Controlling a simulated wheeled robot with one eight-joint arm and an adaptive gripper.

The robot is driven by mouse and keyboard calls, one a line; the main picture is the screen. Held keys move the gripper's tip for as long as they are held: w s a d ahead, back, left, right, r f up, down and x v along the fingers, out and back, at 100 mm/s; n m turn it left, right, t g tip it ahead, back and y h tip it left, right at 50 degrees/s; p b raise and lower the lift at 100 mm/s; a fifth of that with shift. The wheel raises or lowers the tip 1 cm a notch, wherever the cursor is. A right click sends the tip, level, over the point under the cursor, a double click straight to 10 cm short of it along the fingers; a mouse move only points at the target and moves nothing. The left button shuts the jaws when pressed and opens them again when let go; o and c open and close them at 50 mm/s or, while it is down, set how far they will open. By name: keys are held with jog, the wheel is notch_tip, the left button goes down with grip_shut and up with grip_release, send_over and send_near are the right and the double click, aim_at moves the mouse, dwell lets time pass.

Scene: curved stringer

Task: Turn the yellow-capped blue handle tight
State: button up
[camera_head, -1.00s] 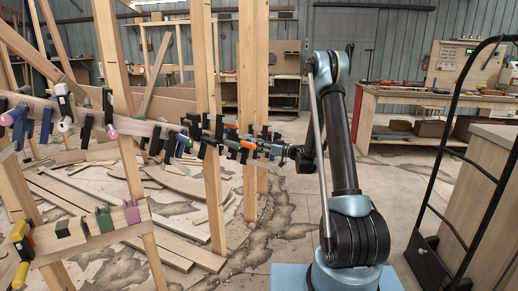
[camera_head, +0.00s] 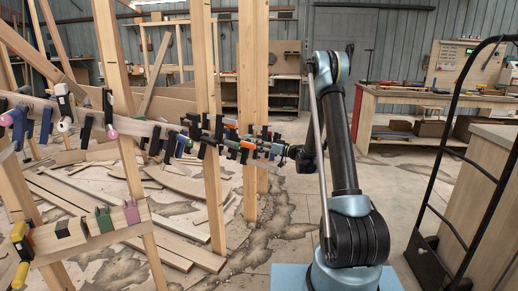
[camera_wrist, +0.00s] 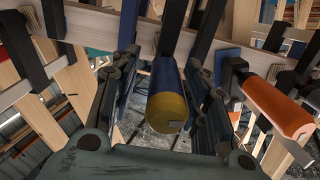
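The yellow-capped blue handle (camera_wrist: 167,95) is in the middle of the wrist view, its yellow end facing the camera. It belongs to a clamp on the curved wooden stringer (camera_wrist: 85,32). My gripper (camera_wrist: 166,100) is open, with one finger on each side of the handle. A gap shows between the handle and each finger. In the head view my gripper (camera_head: 283,150) is small at the right end of the row of clamps, and the handle cannot be made out clearly there.
An orange-handled clamp (camera_wrist: 276,108) is close to the right of my gripper. Several more clamps line the stringer (camera_head: 150,128). Wooden posts (camera_head: 205,120) stand to the left. A black cart frame (camera_head: 440,160) and a workbench (camera_head: 425,97) are on the right, with clear floor between.

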jog(key=shift+s, duration=0.1)
jog(key=v, duration=1.2)
